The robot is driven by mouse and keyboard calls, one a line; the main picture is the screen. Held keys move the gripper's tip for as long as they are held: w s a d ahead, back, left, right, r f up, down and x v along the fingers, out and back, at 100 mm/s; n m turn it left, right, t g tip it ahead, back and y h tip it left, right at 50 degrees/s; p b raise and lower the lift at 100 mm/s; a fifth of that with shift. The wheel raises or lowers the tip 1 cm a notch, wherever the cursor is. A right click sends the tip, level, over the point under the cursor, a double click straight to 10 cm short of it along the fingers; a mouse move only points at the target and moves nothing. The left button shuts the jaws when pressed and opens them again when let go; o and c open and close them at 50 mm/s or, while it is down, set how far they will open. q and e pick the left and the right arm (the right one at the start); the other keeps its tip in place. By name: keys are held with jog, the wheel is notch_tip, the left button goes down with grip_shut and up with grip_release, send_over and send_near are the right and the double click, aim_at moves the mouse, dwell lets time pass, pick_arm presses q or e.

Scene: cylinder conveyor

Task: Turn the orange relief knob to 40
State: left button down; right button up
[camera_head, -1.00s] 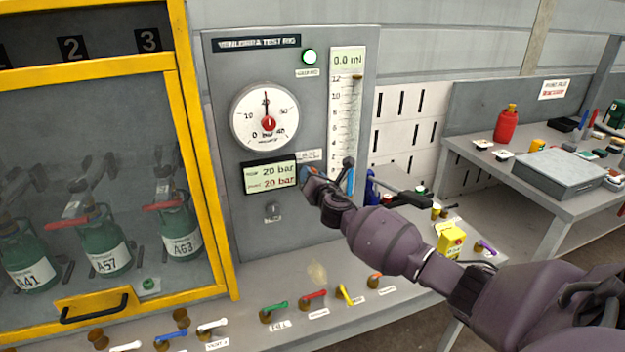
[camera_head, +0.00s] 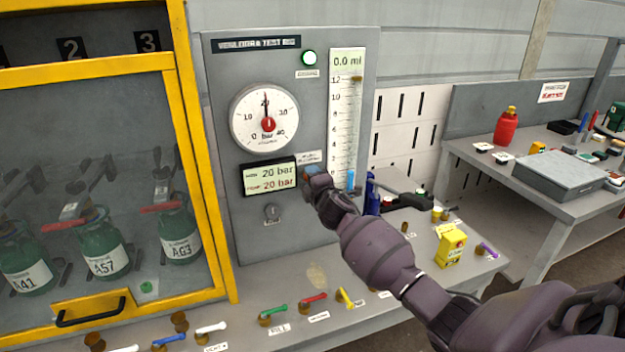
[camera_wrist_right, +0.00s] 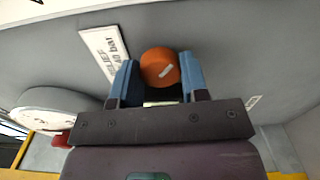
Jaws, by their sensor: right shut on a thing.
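In the head view my right gripper (camera_head: 312,178) is at the grey panel, right of the digital display (camera_head: 270,176), and hides the knob. The display reads 20 bar on both lines. The round dial gauge (camera_head: 264,119) has its needle pointing up near 20. The knob's label (camera_wrist_right: 108,52) is partly legible. My left gripper is not in view.
The yellow-framed cabinet (camera_head: 190,130) with green cylinders stands at left. Coloured lever valves, one red (camera_head: 314,298), line the bench below the panel. A clear gauge tube (camera_head: 345,110) rises beside my right gripper. A side bench (camera_head: 480,160) with a red bottle (camera_head: 505,126) stands at right.

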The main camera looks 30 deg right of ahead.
jog(key=shift+m+p, duration=0.7)
jog(key=shift+m, duration=4.2)
jog(key=o, duration=0.6)
jog(key=shift+o, duration=0.3)
